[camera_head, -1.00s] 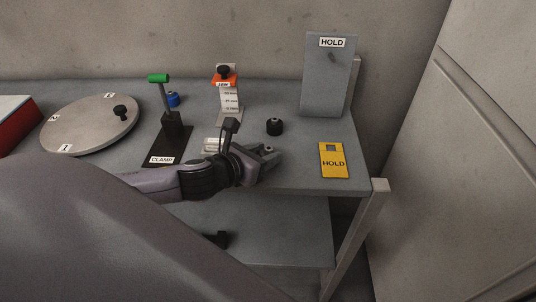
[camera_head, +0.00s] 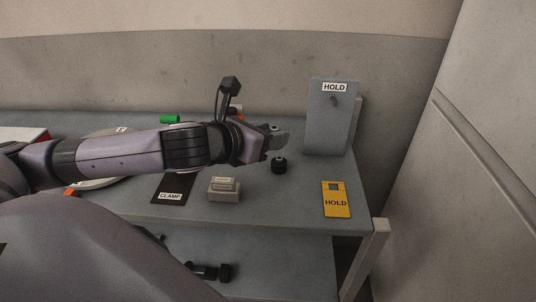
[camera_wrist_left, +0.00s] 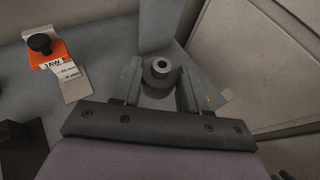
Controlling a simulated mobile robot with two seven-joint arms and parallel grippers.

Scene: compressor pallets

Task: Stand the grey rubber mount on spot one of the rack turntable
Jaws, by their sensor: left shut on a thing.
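My left gripper (camera_head: 274,133) is shut on the grey rubber mount (camera_wrist_left: 159,72), a short round piece with a pale ring and a hole on top. It shows upright between the two fingers in the left wrist view. In the head view the fingers mostly hide it, and only its top (camera_head: 276,127) shows.
A pale block (camera_head: 224,190) and the black CLAMP base (camera_head: 171,188) are in front. The orange-topped jaw gauge (camera_wrist_left: 47,52) is left in the wrist view.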

